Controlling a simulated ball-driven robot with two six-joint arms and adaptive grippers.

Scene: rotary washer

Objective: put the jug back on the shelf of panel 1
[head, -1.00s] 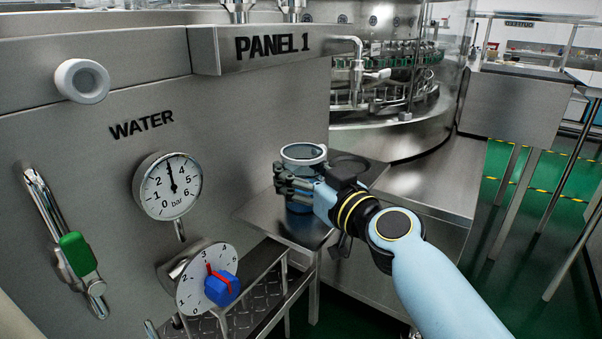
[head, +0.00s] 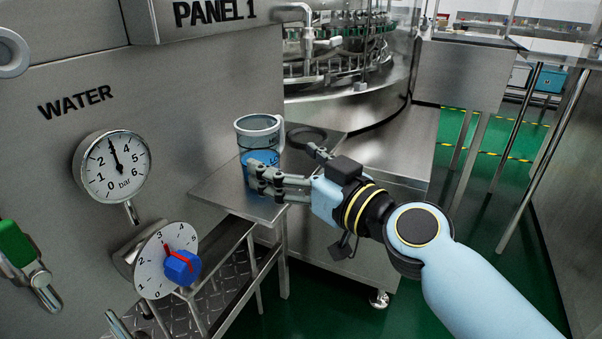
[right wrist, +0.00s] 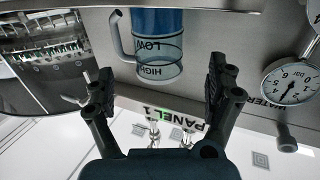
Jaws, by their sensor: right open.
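The clear jug (head: 258,126), blue in its lower part, stands upright on the metal shelf (head: 225,190) beside panel 1. My right gripper (head: 282,160) is open just right of the jug, and its fingers cover part of the jug's lower side. In the right wrist view the jug (right wrist: 158,48) appears upside down, with its HIGH and LOW marks and its handle showing. It lies beyond the open fingers (right wrist: 160,90), not clamped between them. My left gripper is out of view.
The WATER gauge (head: 112,166) and a dial with a blue knob (head: 182,267) are on the panel at left. A green-handled valve (head: 16,243) is at far left.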

